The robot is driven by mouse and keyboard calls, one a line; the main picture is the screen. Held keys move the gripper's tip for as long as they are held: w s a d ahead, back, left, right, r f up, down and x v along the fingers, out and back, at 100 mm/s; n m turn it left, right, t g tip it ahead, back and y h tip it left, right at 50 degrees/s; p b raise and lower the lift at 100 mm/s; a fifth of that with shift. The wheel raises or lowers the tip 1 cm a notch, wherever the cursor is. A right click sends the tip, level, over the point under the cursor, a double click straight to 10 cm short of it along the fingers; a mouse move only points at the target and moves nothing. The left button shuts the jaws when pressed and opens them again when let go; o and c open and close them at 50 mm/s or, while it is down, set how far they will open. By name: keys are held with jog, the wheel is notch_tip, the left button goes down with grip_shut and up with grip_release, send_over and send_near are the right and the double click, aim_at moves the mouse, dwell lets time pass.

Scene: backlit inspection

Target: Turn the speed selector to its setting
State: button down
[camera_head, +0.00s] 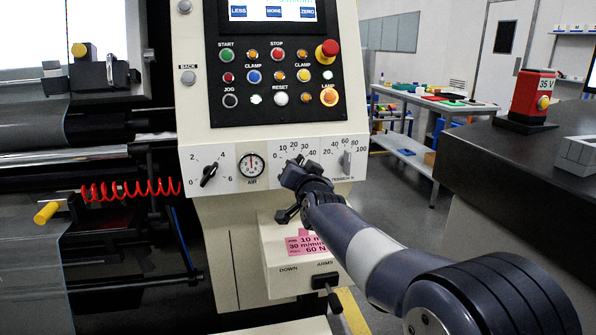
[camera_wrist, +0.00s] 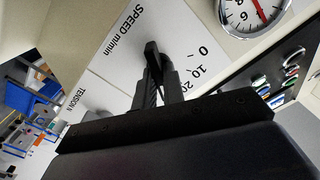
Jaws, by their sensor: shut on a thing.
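The speed selector (camera_wrist: 153,53) is a dark knob on the white panel strip, under the printed words "SPEED m/min" in the wrist view. Its scale shows 0, 10 and 20 there; the head view shows marks up to 40. My gripper (camera_wrist: 163,88) is shut on the knob, with its fingers at either side of it. In the head view my gripper (camera_head: 295,172) covers most of the selector, so its pointing is hard to tell. A pink note (camera_head: 307,244) below reads "30 m/min" and "60 N", partly covered by my arm.
A black knob (camera_head: 208,175) and the air gauge (camera_head: 251,165) are left of the selector. The grey tension knob (camera_head: 345,160) is close on the right. Push buttons and a red mushroom button (camera_head: 327,51) are above. A dark table (camera_head: 500,165) stands at the right.

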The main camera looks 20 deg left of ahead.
jog(key=c, duration=1.5)
grip_release()
jog(key=v, duration=1)
jog(key=shift+s+d, duration=0.3)
jog(key=x, duration=1)
jog(key=shift+w+a, duration=0.3)
